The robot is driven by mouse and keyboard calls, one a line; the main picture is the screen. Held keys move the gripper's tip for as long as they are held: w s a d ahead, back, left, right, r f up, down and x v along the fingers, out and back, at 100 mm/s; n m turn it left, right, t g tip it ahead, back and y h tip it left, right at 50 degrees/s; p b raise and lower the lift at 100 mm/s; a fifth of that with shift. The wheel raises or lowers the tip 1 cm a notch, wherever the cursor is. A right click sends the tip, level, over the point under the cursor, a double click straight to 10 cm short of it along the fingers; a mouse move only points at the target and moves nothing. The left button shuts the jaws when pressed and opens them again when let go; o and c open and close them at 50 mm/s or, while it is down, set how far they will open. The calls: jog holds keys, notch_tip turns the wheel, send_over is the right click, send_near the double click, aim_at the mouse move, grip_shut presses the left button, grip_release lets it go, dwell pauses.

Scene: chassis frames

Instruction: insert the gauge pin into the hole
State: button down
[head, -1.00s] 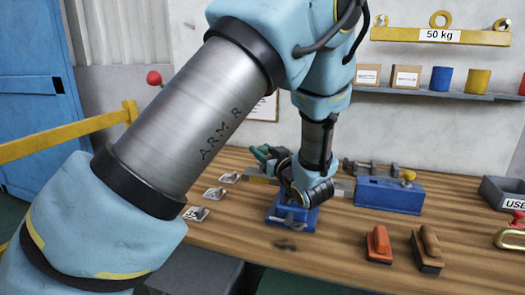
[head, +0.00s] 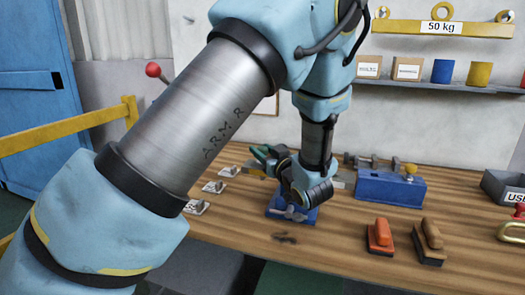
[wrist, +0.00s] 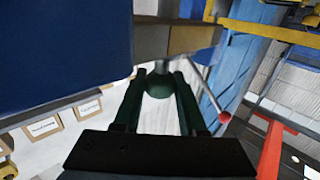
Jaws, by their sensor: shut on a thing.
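My gripper (wrist: 158,98) has two dark green fingers, and in the wrist view they are shut on the round green knob of the gauge pin (wrist: 160,86). A short metal shaft shows just beyond the knob, close to a grey and tan block (wrist: 172,40). I cannot tell whether the shaft touches that block or enters it. In the head view my gripper (head: 264,157) is over the bench, behind a small blue block fixture (head: 298,214), with my wrist partly in front. The hole cannot be made out in either view.
A larger blue fixture (head: 390,191) with a yellow knob stands to the right. Two stamps, one orange (head: 380,237) and one brown (head: 428,242), and a grey bin (head: 503,187) are farther right. White tagged pieces (head: 214,187) lie left.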

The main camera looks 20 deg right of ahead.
jog(key=shift+f, duration=0.25)
jog(key=shift+c, duration=1.9)
grip_release()
jog(key=s+b, duration=0.3)
jog(key=s, duration=0.7)
jog(key=shift+s+d, duration=0.2)
jog(key=shift+s, duration=0.2)
jog(key=shift+s, duration=0.1)
